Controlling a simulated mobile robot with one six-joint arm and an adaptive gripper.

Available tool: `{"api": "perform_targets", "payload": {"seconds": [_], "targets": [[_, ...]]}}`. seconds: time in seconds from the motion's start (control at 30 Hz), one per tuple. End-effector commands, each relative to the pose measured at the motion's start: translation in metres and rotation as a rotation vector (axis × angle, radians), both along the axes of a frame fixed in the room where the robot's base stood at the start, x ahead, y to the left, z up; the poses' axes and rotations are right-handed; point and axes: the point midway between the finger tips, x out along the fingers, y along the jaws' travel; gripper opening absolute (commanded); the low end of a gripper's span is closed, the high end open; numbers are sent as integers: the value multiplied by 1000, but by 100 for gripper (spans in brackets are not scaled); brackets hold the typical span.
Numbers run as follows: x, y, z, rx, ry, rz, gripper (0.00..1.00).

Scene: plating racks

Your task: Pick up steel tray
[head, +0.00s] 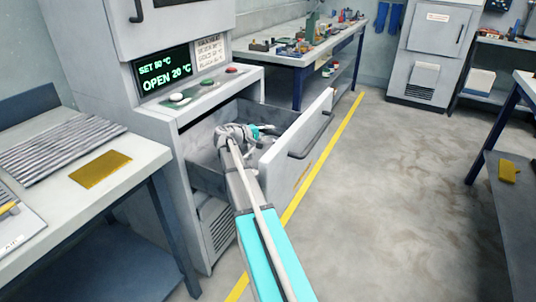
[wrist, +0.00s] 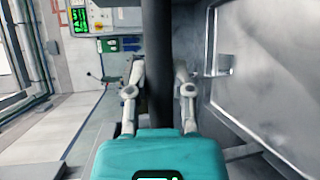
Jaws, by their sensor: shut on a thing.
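My gripper (head: 240,135) is down at the open drawer (head: 325,115) of the grey oven cabinet, behind the drawer front. In the wrist view its two fingers (wrist: 158,92) stand on either side of a dark, straight strip and are shut on it. The strip looks like the steel tray (wrist: 157,50) seen edge-on, but its full shape is hidden. In the head view my arm and gripper cover the grasp, and I cannot make out the tray's outline. A pale grey panel with a bracket handle (wrist: 270,60) fills the right of the wrist view.
The oven's display (head: 162,72) reads SET 50 °C and OPEN 20 °C. The drawer handle (head: 310,135) juts out on the front. A workbench (head: 150,155) with a yellow sheet (head: 101,170) stands at left. A cluttered bench (head: 285,58) is behind.

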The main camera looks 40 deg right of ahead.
Motion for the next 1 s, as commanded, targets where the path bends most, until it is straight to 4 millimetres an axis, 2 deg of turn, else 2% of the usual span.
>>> {"api": "perform_targets", "payload": {"seconds": [0.53,1.0], "targets": [[0,0,8,-1,0,-1,0],[0,-1,45,-2,0,-1,0]]}}
